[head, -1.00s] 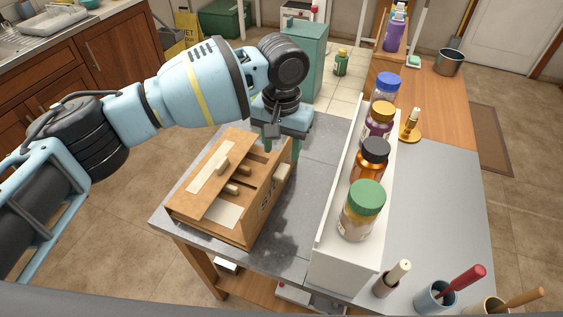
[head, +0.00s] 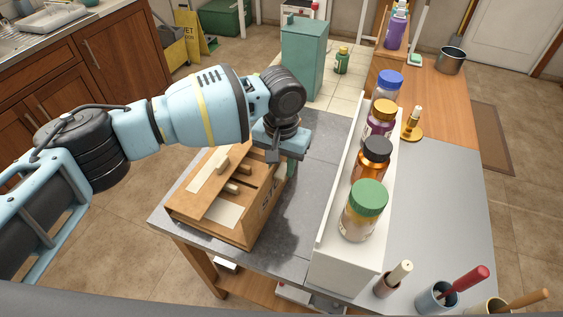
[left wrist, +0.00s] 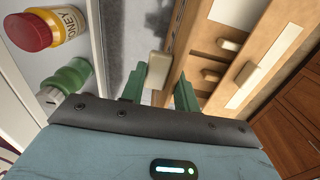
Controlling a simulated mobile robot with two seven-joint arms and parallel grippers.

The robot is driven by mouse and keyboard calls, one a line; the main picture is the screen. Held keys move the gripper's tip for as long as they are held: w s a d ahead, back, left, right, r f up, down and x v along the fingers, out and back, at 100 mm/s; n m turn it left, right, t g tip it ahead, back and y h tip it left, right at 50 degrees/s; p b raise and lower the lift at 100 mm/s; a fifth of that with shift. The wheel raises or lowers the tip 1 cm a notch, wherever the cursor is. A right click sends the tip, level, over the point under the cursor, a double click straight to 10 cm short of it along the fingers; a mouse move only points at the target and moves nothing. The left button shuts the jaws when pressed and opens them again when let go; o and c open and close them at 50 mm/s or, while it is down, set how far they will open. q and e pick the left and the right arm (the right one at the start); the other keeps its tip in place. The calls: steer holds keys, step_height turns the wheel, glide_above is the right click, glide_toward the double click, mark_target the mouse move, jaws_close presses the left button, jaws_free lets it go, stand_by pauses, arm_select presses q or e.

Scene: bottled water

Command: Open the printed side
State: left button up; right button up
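A wooden box (head: 235,235) stands on the grey tabletop. Its top has slots, small pale pegs and blank pale panels. Dark printed letters (head: 268,188) show on its right side, partly hidden by my gripper. My left gripper (head: 281,168) points down at the far end of that side, its fingers mostly hidden in the head view. In the left wrist view my left gripper (left wrist: 160,92) has its two green fingers apart. A pale knob (left wrist: 158,69) on the box's side shows between the fingertips; I cannot tell if they touch it. My right gripper is not in view.
A white shelf (head: 325,240) with several capped jars, one green-lidded (head: 367,200), stands right of the box. A narrow grey strip of table lies between. Brush cups (head: 437,297) stand at the front right.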

arm_select(q)
jaws_close()
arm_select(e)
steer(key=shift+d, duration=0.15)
